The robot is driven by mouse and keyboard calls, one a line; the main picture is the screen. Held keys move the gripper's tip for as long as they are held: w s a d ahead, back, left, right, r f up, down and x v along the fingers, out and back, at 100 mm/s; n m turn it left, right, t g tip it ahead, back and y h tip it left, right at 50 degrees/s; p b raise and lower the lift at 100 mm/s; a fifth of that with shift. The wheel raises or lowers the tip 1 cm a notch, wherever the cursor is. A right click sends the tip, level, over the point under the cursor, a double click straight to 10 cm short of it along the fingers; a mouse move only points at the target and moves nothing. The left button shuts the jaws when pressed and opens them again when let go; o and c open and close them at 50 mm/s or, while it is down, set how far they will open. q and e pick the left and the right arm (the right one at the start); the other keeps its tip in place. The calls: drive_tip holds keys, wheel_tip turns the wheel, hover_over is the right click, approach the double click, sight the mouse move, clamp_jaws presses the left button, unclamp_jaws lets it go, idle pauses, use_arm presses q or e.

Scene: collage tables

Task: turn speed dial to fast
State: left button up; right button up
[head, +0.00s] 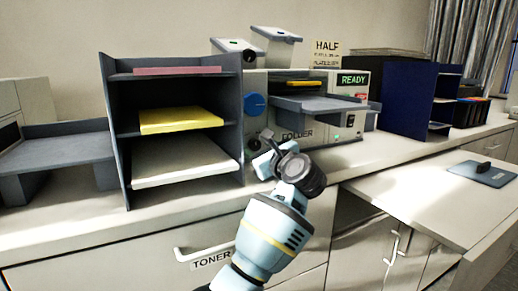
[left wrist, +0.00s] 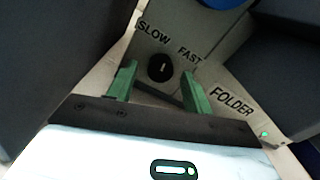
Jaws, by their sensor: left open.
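The speed dial (left wrist: 160,68) is a small round black knob with a short white mark, on the grey face of the folder machine (head: 330,130). The word SLOW is at its upper left and FAST at its upper right in the left wrist view. The white mark stands about upright between the words. My left gripper (left wrist: 160,88) is open, its green fingers on either side of the dial and nothing held. In the head view my left gripper (head: 264,150) is at the machine's lower left front. I cannot make out the dial there. My right gripper is not in view.
A dark shelf unit (head: 243,150) with paper stacks stands close left of my left gripper. A large blue knob (head: 254,104) is above it. The folder's grey tray (head: 318,105) sticks out at the right. The lower counter (head: 420,190) at right is mostly clear.

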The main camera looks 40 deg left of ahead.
use_arm(q)
drive_tip(key=shift+w+a, duration=0.1)
drive_tip(key=shift+a, duration=0.2)
drive_tip(key=c, duration=1)
